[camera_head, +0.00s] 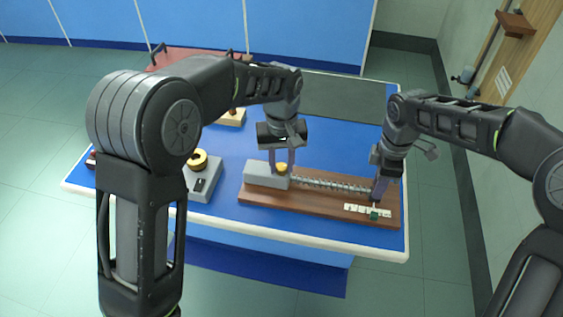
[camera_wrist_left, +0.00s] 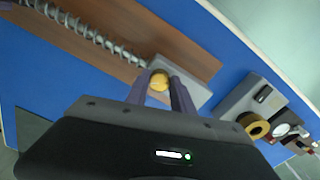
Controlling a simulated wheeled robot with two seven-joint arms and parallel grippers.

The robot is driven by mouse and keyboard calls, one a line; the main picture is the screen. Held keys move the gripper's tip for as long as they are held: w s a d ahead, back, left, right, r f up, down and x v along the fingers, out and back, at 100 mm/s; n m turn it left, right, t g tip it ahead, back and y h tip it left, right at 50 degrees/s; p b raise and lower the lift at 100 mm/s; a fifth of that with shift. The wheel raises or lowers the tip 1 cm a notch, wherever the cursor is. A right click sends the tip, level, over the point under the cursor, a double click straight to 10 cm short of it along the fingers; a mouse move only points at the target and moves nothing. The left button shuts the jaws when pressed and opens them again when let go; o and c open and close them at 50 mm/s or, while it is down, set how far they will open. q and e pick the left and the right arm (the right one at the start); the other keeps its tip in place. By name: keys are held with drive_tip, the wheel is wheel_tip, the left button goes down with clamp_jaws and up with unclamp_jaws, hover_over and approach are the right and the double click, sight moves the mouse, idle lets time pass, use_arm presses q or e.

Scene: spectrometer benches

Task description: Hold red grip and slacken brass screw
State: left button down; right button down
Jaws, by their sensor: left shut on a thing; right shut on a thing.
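The brass screw (camera_head: 281,168) has a round yellow head and stands on top of the grey block (camera_head: 262,178) at the left end of the wooden board. My left gripper (camera_head: 282,167) points down with its fingers closed on either side of the screw head. The screw also shows between the fingers in the left wrist view (camera_wrist_left: 159,82). My right gripper (camera_head: 378,196) is shut at the right end of the spring, low over the board. The red grip is hidden by its fingers, and I see no red there.
The spring (camera_head: 330,184) runs along the wooden board (camera_head: 310,208) from the block. A white scale (camera_head: 355,209) with a green marker (camera_head: 374,216) lies at its front right. A grey box with a yellow ring (camera_head: 199,160) stands left on the blue bench.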

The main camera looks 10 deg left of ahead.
sight(281, 166)
use_arm(q)
drive_tip(key=shift+a, duration=0.1)
drive_tip(key=c, duration=1.1)
unclamp_jaws()
wheel_tip(281, 166, up, 12)
